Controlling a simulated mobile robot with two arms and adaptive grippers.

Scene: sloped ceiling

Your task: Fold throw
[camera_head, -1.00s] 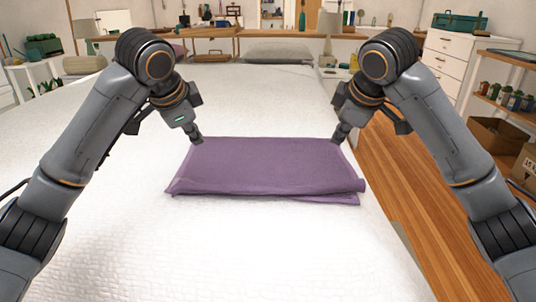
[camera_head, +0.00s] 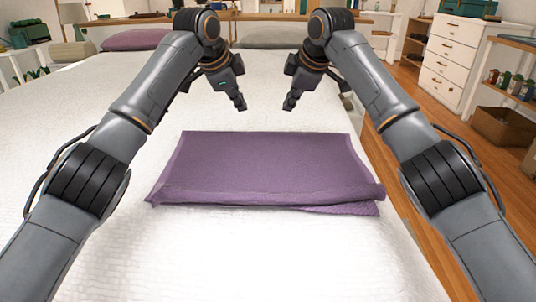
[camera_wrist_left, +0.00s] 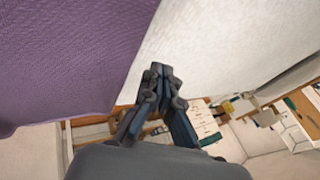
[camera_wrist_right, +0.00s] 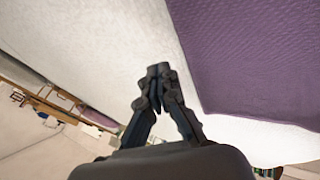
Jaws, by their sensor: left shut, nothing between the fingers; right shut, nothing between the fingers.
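The purple throw (camera_head: 265,165) lies folded into a wide rectangle on the white bed. Its near edge shows stacked layers, with a lower layer sticking out at the near right corner. My left gripper (camera_head: 241,106) is shut and empty above the bed, beyond the throw's far edge. My right gripper (camera_head: 288,107) is shut and empty to its right, also beyond the far edge. The throw also shows in the left wrist view (camera_wrist_left: 65,50) and the right wrist view (camera_wrist_right: 255,55), apart from the closed fingers in both.
The white bed (camera_head: 80,130) is clear around the throw. Pillows (camera_head: 135,39) lie at its far end. A white drawer cabinet (camera_head: 455,60), a shelf with bottles and a cardboard box (camera_head: 502,130) stand at the right, beyond a strip of wooden floor.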

